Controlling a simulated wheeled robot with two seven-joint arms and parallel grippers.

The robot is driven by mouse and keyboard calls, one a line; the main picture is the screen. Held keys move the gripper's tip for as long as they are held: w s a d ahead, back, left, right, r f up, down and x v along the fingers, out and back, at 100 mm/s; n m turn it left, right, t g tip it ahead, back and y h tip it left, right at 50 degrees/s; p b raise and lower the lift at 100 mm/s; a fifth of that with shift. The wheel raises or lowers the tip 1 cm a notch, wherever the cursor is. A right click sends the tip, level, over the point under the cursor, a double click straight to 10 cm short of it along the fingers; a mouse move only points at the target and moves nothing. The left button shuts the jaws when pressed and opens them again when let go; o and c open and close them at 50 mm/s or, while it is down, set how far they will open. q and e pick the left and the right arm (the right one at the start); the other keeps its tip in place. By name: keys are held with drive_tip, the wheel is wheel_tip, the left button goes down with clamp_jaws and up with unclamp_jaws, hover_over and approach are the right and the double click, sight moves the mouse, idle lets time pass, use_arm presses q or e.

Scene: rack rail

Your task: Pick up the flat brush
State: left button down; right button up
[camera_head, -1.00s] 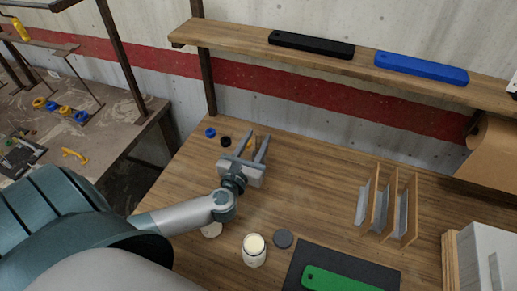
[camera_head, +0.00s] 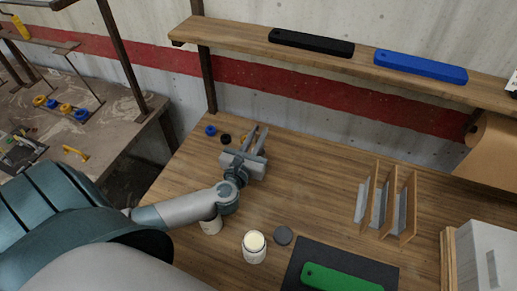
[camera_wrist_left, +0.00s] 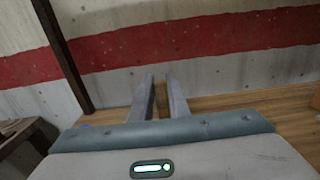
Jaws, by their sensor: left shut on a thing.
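My left gripper (camera_head: 259,133) is at the back left of the wooden table, its fingers pointing towards the wall. It is shut on a thin, tan piece between the fingers, which I take to be the flat brush. Only a small part of it shows, and the fingers hide most of it. In the left wrist view the two grey fingers (camera_wrist_left: 161,80) are close together with a narrow tan strip between them. I cannot tell whether the brush is clear of the table. My right gripper is not in view.
A blue ring (camera_head: 210,130) and a black ring (camera_head: 225,139) lie left of the gripper. A wooden divider rack (camera_head: 387,205) stands right; a shelf (camera_head: 230,40) runs above.

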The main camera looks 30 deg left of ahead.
use_arm(q)
wheel_tip(320, 180, up, 10)
drive_tip(key=shift+r+b, duration=0.1)
drive_tip(key=shift+b, duration=0.45)
drive_tip(key=shift+d, duration=0.15)
idle(2.4)
